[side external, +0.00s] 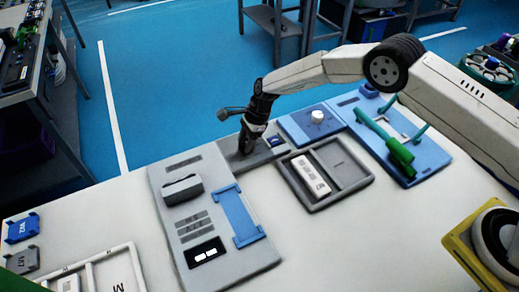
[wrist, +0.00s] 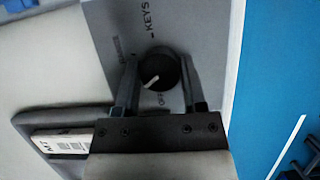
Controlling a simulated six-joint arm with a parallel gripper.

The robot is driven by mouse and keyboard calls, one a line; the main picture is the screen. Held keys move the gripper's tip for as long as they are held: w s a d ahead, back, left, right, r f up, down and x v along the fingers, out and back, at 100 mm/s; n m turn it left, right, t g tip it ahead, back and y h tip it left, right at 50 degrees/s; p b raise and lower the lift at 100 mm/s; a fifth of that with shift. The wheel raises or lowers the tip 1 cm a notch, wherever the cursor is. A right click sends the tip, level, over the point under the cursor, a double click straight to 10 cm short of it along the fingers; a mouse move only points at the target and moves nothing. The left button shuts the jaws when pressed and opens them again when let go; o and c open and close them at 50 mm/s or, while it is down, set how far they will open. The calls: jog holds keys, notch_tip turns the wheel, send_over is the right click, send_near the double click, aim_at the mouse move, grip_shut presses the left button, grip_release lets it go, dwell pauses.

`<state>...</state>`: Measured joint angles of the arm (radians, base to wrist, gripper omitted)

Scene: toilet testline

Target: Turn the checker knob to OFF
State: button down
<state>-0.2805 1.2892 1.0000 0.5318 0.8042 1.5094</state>
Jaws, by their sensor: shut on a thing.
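The checker knob (wrist: 160,70) is black and round with a white pointer line. It sits on a grey panel (wrist: 205,35) with printed labels, one reading KEYS and one OFF. In the wrist view the pointer slants toward the lower left, and the OFF print is just below the knob. My gripper (wrist: 159,66) has one finger on each side of the knob and is shut on it. In the side view my gripper (side external: 246,147) points down at the grey panel (side external: 268,155), and the knob is hidden there.
A blue panel with a white knob (side external: 317,117) is close on the right. A grey tray (side external: 348,191) holds a white block (side external: 310,176) in front. A large grey panel (side external: 175,230) lies to the left. A blue board with green handles (side external: 399,152) is farther right.

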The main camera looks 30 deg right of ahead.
jog(key=n+g, duration=0.1)
jog(key=n, duration=0.3)
jog(key=shift+w+n+g, duration=0.1)
jog(key=shift+n+g, duration=0.3)
jog(key=shift+n+g+h, duration=0.3)
jog(key=shift+n+h, duration=0.2)
jog(key=shift+n, duration=0.6)
jog(key=shift+a+n+g, duration=0.1)
jog(key=shift+n+g, duration=0.4)
jog(key=shift+n, duration=0.7)
jog(key=shift+c, duration=0.7)
grip_release()
jog(key=shift+h, duration=0.3)
jog(key=shift+v, duration=1.4)
jog(key=shift+r, duration=3.55)
